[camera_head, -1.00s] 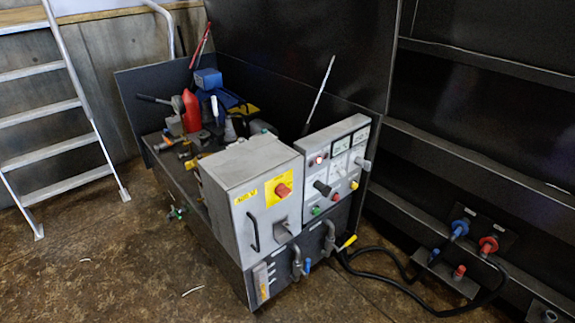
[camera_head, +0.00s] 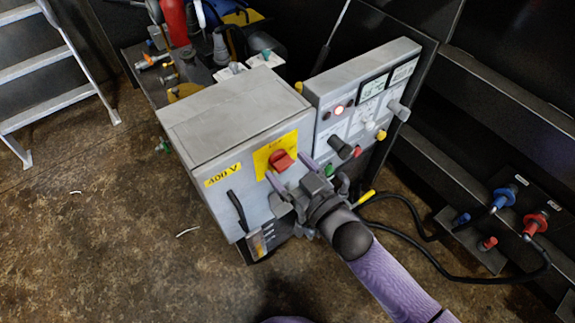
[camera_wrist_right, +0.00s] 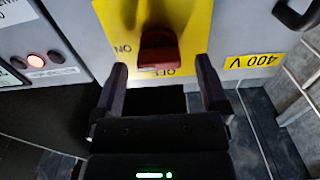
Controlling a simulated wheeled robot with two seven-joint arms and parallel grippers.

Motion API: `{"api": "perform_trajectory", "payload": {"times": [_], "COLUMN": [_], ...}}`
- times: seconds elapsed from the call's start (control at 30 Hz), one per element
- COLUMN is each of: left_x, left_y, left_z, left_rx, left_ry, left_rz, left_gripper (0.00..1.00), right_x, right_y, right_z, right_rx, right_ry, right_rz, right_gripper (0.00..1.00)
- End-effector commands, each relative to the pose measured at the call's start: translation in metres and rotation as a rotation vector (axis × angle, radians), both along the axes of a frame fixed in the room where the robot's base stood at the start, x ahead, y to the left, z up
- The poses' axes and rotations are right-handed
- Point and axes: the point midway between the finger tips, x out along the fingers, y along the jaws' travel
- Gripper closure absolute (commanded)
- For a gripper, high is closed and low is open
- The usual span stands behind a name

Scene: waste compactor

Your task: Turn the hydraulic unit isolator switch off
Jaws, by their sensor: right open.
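The isolator switch is a red handle (camera_head: 282,160) on a yellow plate (camera_head: 262,157), on the front of the grey 400 V cabinet (camera_head: 228,118). My right gripper (camera_head: 289,171) is open in front of it, with its fingers to either side. In the right wrist view the red handle (camera_wrist_right: 158,48) lies just beyond and between the open fingertips (camera_wrist_right: 161,70). My left gripper is out of view.
A control panel (camera_head: 360,100) with a lit red lamp, knobs and buttons stands right of the cabinet. A black door handle (camera_head: 237,210) is on the cabinet front. Black hoses (camera_head: 425,240) run to blue and red couplings at right.

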Motion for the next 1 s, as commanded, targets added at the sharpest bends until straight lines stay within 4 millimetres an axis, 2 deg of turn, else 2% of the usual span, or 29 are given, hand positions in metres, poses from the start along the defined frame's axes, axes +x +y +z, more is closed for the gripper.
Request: {"api": "perform_trajectory", "payload": {"times": [0.1, 0.37, 0.8, 0.83, 1.0], "left_x": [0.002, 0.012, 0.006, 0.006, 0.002], "left_y": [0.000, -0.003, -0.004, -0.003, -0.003], "left_z": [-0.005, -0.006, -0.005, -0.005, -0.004], "left_rx": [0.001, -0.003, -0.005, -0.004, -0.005], "left_ry": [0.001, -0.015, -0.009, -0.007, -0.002], "left_rz": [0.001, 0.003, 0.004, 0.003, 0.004], "left_gripper": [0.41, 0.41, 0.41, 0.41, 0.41], "right_x": [0.008, 0.009, 0.009, 0.009, 0.009], "right_y": [0.006, 0.007, 0.007, 0.007, 0.007], "right_z": [-0.001, 0.001, 0.000, 0.000, 0.000], "right_rx": [0.001, -0.001, -0.001, -0.001, -0.011], "right_ry": [0.001, 0.001, 0.001, 0.001, -0.005], "right_rz": [0.000, 0.000, 0.000, 0.000, 0.000], "right_gripper": [0.06, 0.06, 0.97, 1.00, 1.00]}}
